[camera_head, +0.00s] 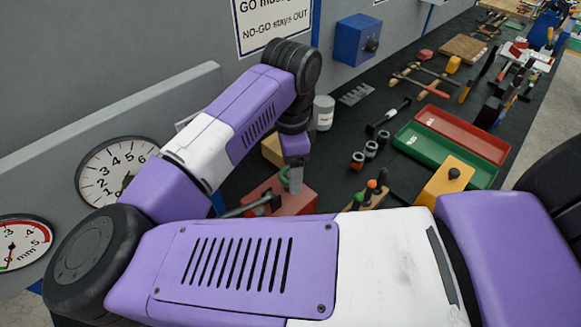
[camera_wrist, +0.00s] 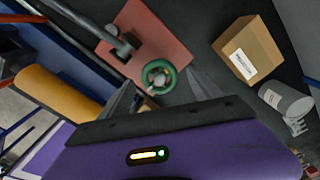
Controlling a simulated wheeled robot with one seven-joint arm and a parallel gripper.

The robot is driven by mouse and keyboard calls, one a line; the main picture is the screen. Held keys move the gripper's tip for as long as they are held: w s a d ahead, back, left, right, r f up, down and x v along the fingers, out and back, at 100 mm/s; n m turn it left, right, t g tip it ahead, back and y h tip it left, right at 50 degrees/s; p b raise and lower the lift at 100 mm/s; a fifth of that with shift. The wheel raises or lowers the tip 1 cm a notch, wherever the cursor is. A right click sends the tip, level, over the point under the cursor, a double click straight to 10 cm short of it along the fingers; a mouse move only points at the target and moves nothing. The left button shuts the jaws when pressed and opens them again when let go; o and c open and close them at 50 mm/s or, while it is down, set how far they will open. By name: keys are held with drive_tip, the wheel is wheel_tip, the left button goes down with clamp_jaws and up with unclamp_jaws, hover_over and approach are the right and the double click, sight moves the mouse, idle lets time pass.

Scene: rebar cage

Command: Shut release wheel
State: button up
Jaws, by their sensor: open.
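The release wheel is a small green ring with a pale hub (camera_wrist: 159,77), mounted on a red block (camera_wrist: 150,37). In the head view, the wheel's green edge (camera_head: 284,178) shows beside my gripper (camera_head: 296,182), and the red block (camera_head: 292,203) is below it. In the wrist view, my gripper (camera_wrist: 160,80) is open, with one finger on each side of the wheel. I cannot tell whether the fingers touch it. A grey metal bar with a fitting (camera_wrist: 118,40) lies across the block's left part. My arm hides part of the block in the head view.
A cardboard box (camera_wrist: 249,50) and a grey labelled can (camera_wrist: 286,102) stand to the right of the block in the wrist view. A yellow cylinder (camera_wrist: 55,90) is at left. Green (camera_head: 440,153) and red (camera_head: 463,134) trays lie on the dark bench in the head view.

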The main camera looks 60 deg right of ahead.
drive_tip(key=shift+f, duration=0.65)
drive_tip(key=c, duration=1.4)
drive_tip(key=shift+o, duration=0.2)
